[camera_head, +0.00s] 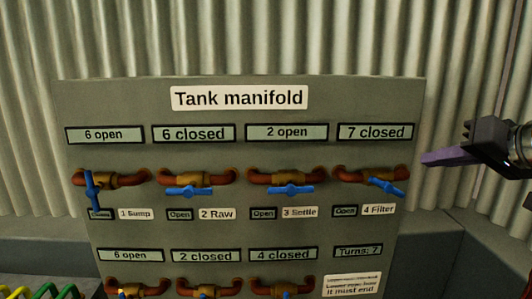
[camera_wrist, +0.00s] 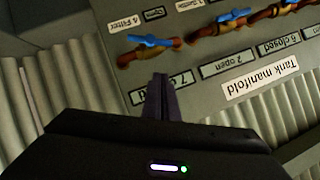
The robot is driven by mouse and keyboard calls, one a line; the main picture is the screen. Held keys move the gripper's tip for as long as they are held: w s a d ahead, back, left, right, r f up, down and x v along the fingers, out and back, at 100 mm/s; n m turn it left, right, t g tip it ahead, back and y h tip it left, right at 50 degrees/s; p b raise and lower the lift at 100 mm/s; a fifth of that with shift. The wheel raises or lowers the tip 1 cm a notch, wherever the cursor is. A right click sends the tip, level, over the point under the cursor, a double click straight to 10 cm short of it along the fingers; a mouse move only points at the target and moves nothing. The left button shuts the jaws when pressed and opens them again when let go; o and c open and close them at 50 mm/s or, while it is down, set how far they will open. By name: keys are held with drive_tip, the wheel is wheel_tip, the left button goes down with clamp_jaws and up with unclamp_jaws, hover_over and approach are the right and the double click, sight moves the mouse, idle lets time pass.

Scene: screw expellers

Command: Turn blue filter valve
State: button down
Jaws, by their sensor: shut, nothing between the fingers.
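The blue filter valve handle (camera_head: 386,187) is on the brass valve body at the right end of the panel's upper row, above the "4 Filter" label (camera_head: 379,209). It lies nearly level, tilted slightly down to the right. The display (camera_head: 375,132) above it reads "7 closed". In the wrist view, which is upside down, the handle (camera_wrist: 150,41) shows just beyond my fingertips in the picture. My gripper (camera_head: 426,160) is shut and empty, to the right of the handle and a little higher, apart from it. Its purple fingers (camera_wrist: 160,80) are together in the wrist view.
The Tank manifold panel (camera_head: 140,97) carries more valves: the Sump handle (camera_head: 92,192) stands upright, while the Raw (camera_head: 190,192) and Settle (camera_head: 291,190) handles lie level. A lower row is partly cut off. The counter reads "Turns: 7" (camera_head: 358,252). A corrugated wall (camera_head: 300,40) stands behind.

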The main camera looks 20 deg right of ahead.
hover_over(385, 186)
drive_tip(key=s, duration=0.4)
wheel_tip(385, 186, down, 4)
drive_tip(key=f, duration=0.1)
drive_tip(key=w+f, duration=0.2)
drive_tip(key=shift+a+f, duration=0.25)
drive_tip(key=shift+a, duration=0.1)
drive_tip(key=shift+a, duration=0.1)
drive_tip(key=shift+s+d, duration=0.1)
drive_tip(key=shift+d, duration=0.1)
